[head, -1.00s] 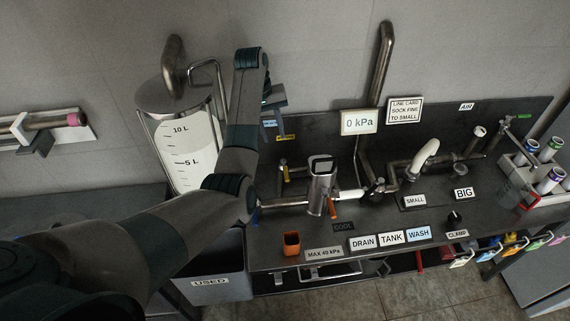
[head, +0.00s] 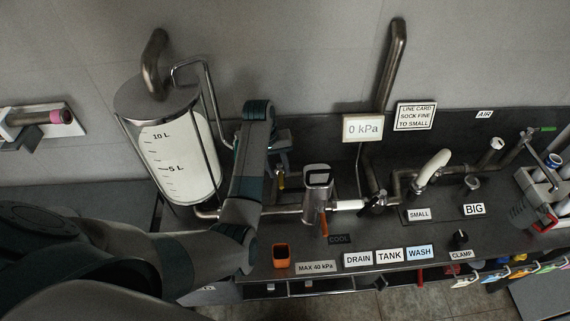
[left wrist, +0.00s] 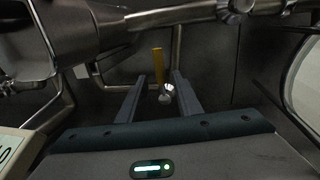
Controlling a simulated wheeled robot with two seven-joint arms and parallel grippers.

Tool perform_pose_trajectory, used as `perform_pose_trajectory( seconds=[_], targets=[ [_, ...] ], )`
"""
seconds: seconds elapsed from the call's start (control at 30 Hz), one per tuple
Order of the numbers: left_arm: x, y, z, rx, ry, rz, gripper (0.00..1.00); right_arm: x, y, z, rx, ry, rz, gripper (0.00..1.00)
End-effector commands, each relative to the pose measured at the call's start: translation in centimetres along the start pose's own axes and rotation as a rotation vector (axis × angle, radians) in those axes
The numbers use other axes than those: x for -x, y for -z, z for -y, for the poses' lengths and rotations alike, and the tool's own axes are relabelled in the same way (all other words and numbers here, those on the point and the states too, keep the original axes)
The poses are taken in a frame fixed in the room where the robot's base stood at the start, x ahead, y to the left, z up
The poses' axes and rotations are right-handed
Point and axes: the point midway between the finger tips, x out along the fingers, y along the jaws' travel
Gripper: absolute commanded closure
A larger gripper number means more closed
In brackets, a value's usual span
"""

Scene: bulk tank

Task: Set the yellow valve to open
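The yellow valve (head: 281,180) is a small yellow handle on the pipework right of the tank; it points up in the head view. It also shows in the left wrist view (left wrist: 158,64) as an upright yellow bar with a round metal knob at its foot. My left gripper (head: 281,158) is just above and behind the handle in the head view. In the left wrist view its two fingers (left wrist: 158,99) are apart, with the handle seen in the gap between them; I cannot tell whether they touch it. My right gripper is not in view.
The bulk tank (head: 180,165) with a litre scale stands left of my forearm. A metal vessel (head: 318,190) with an orange lever (head: 324,228) is close on the right. The gauge (head: 363,129) reads 0 kPa.

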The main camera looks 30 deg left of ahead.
Motion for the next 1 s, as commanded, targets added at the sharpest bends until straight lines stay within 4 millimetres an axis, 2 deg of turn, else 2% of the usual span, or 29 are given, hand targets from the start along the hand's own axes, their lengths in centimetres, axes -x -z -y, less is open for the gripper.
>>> perform_pose_trajectory(
  seconds=[0.2,0.5,0.63,0.87,1.0],
  targets=[
    [-1.2,-0.8,0.6,0.001,-0.001,-0.001,0.68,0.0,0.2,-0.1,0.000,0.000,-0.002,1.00],
    [-1.3,-0.9,0.7,0.001,-0.001,-0.001,0.68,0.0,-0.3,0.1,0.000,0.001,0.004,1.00],
    [-1.3,-0.9,0.7,0.001,0.000,-0.001,0.99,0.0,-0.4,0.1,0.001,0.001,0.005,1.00],
    [-1.3,-0.7,0.6,-0.003,0.000,-0.001,1.00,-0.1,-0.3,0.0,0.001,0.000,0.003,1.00],
    [-1.6,0.4,0.1,-0.030,-0.001,0.003,1.00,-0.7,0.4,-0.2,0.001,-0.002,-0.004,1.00]
  ],
)
